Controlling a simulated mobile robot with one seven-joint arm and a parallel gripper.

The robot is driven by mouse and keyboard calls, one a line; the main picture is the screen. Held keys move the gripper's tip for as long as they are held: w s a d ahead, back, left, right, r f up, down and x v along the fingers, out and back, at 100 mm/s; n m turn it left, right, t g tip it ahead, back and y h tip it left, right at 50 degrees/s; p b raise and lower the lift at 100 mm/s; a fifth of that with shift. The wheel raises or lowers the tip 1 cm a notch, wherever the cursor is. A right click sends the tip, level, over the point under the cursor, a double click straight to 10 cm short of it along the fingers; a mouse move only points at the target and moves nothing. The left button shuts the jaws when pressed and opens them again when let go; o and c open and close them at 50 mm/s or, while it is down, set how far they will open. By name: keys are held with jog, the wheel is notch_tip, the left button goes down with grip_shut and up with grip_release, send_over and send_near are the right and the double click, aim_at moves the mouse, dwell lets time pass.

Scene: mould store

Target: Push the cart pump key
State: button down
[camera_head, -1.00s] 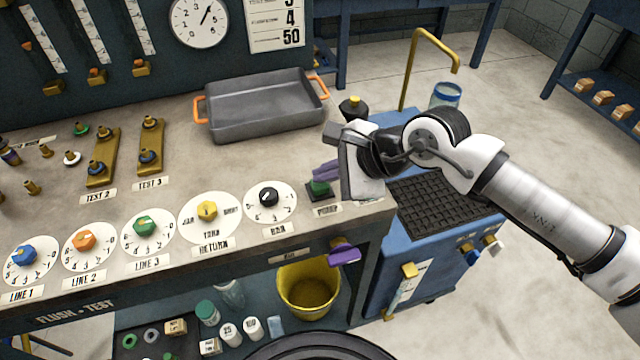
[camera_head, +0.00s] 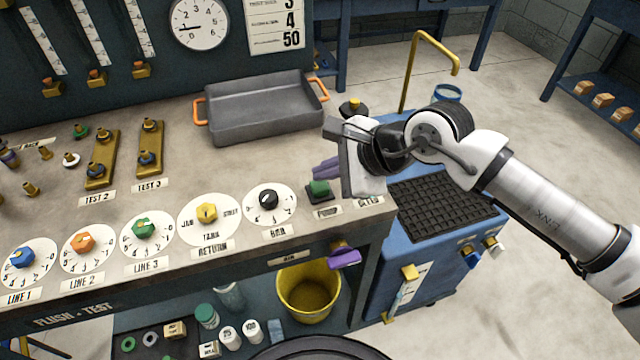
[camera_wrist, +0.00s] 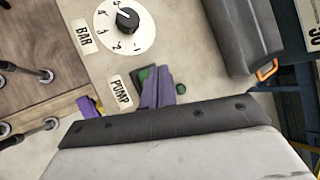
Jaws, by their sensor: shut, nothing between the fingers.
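The pump key is a green button on a dark base (camera_head: 319,189) at the right front of the bench, above a label reading PUMP. In the wrist view the green key (camera_wrist: 146,74) is partly hidden by my purple fingers. My gripper (camera_head: 321,168) is shut and empty. Its fingertips are just behind and above the key in the head view; I cannot tell whether they touch it. The fingers also show in the wrist view (camera_wrist: 158,88). Another label, right of PUMP, is partly covered by my gripper body.
A black BAR dial (camera_head: 269,198) lies left of the key. A grey tray (camera_head: 265,115) with orange handles stands behind. A round gauge (camera_head: 199,22) hangs on the wall. A purple AIR handle (camera_head: 344,257) juts from the bench front. A blue cart (camera_head: 425,270) stands at right.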

aim_at(327, 187)
jog(key=shift+r, duration=0.25)
jog(key=shift+r, duration=0.1)
notch_tip(327, 187, up, 6)
jog(key=shift+f+p, duration=0.1)
jog(key=shift+p, duration=0.7)
